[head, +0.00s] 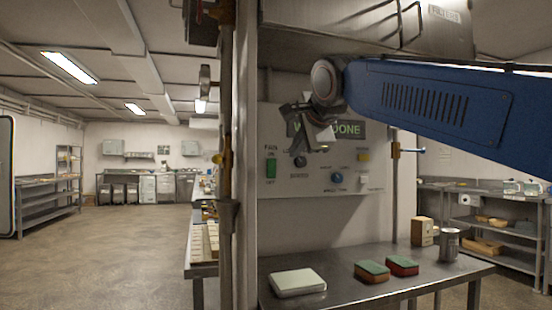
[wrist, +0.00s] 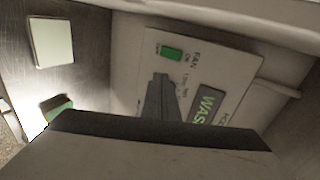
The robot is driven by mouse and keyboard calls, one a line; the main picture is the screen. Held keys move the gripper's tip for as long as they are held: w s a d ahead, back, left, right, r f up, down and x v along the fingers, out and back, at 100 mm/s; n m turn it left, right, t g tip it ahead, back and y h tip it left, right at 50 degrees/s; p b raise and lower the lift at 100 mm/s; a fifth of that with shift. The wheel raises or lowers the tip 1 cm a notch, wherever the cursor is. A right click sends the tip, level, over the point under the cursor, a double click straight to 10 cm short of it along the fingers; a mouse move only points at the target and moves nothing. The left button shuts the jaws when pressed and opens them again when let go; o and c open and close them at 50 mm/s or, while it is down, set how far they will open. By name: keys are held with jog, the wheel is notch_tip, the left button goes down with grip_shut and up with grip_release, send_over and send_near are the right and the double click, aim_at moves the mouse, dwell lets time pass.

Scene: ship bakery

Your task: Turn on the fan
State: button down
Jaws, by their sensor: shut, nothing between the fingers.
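The fan switch (head: 270,168) is a green rocker on the grey wall panel, with FAN and ON printed above it and OFF below. I cannot tell which side is pressed in. It also shows in the wrist view (wrist: 172,54), lit green on the panel. My gripper (head: 300,143) is in front of the panel, up and right of the switch in the head view. In the wrist view its dark fingers (wrist: 160,88) are together and empty, pointing toward the panel below the switch in the picture. A gap to the switch shows there.
A post (head: 242,150) stands left.

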jog(key=shift+w+a+r+m, duration=0.2)
jog(key=shift+a+r+m, duration=0.1)
jog(key=shift+a+r, duration=0.45)
jog(key=shift+w, duration=0.1)
send_near(273, 162)
notch_tip(273, 162, down, 3)
jog(key=w, duration=0.1)
jog(key=w+a, duration=0.1)
jog(key=w, duration=0.1)
jog(key=shift+w+a, duration=0.15)
jog(key=shift+w, duration=0.15)
jog(key=shift+w+a+r, duration=0.15)
jog(key=shift+w+a, duration=0.1)
jog(key=shift+w, duration=0.45)
